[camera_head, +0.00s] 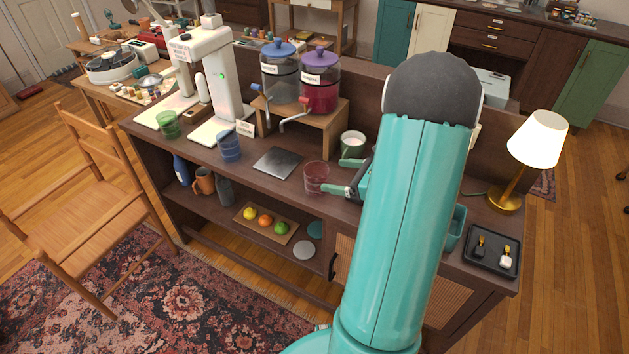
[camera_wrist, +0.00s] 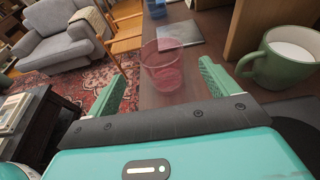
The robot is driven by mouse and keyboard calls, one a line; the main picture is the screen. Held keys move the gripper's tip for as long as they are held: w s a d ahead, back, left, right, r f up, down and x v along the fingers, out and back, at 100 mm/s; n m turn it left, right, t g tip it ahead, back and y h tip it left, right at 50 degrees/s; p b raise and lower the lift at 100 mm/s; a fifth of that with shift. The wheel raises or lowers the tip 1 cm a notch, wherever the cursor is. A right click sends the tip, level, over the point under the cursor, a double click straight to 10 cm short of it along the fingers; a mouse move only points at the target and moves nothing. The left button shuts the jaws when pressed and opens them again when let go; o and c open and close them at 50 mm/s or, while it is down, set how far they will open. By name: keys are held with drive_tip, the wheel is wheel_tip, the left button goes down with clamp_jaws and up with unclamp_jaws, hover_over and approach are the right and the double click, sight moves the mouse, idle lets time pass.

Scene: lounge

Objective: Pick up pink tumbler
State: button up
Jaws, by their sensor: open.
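The pink tumbler (camera_head: 316,177) is clear and tinted, and stands upright on the dark wooden counter. My gripper (camera_head: 345,180) is open at its right side, with one finger close to the glass in the head view; my arm hides part of the gripper. In the wrist view the pink tumbler (camera_wrist: 163,66) appears between and beyond the two green fingers of my gripper (camera_wrist: 165,88). I cannot tell whether a finger touches it.
A green mug (camera_wrist: 280,57) stands close on the right in the wrist view. A dark square plate (camera_head: 278,163) lies left of the tumbler. A blue tumbler (camera_head: 229,146) and a green tumbler (camera_head: 168,125) stand farther left. Two drink dispensers (camera_head: 320,84) stand on a wooden riser (camera_head: 333,122) behind.

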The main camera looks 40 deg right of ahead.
sight(305, 170)
drive_tip(key=x, duration=0.7)
drive_tip(key=shift+w+f, duration=0.1)
drive_tip(key=shift+w, duration=0.25)
drive_tip(key=shift+c, duration=0.2)
drive_tip(key=c, duration=1.1)
drive_tip(key=shift+c, duration=0.5)
